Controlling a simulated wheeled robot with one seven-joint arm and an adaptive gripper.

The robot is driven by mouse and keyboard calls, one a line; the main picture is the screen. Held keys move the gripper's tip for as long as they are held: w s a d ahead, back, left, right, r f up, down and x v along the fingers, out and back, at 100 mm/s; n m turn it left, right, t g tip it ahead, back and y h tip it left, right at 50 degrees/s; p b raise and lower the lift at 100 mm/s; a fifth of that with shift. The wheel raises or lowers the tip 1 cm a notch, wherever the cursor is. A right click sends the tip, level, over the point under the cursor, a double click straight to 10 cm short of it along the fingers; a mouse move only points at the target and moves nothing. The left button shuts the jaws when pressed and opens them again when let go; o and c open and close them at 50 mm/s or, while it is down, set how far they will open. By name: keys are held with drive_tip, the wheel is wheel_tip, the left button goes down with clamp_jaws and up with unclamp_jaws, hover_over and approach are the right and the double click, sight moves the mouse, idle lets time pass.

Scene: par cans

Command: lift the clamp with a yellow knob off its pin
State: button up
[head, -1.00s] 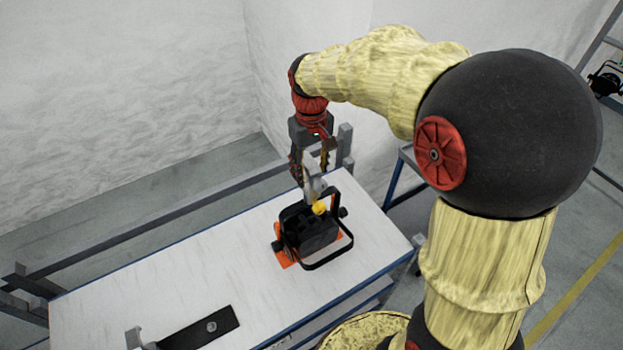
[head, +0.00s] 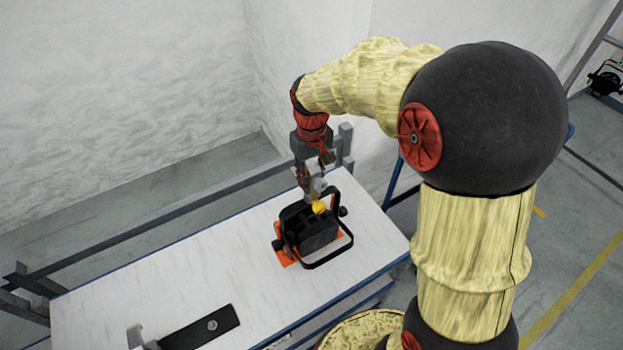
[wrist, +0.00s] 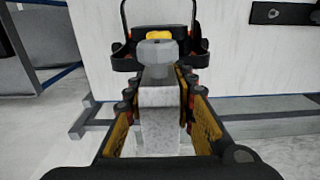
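The clamp (wrist: 158,92) is a grey metal piece and stands between my gripper's fingers. Its yellow knob (head: 319,207) shows just below the fingertips in the head view, and again beyond the clamp in the wrist view (wrist: 160,36). The clamp sits at the black par can (head: 308,232). My gripper (head: 315,185) points down over it, and its yellow-padded fingers (wrist: 158,82) flank the metal closely on both sides. Whether both pads press on it is not clear. The pin is hidden.
The par can has a black yoke and orange parts, and rests on a white-topped table (head: 150,280). A black plate (head: 200,327) with a round fitting lies at the table's near left. Grey rails (head: 200,200) run behind the table. The tabletop between plate and can is clear.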

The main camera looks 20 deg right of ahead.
sight(311, 164)
clamp_jaws()
idle(0.5)
drive_tip(key=shift+w+a+r, duration=0.1)
drive_tip(key=shift+r, duration=0.35)
wheel_tip(311, 164, up, 2)
drive_tip(key=shift+r+b, duration=0.1)
drive_tip(key=shift+b, duration=0.2)
drive_tip(key=s+a+r+b, duration=0.1)
drive_tip(key=s+a+r, duration=0.6)
drive_tip(key=s+r, duration=0.3)
drive_tip(key=shift+s, duration=1.05)
drive_tip(key=shift+f+b, duration=0.2)
drive_tip(key=shift+b, duration=0.2)
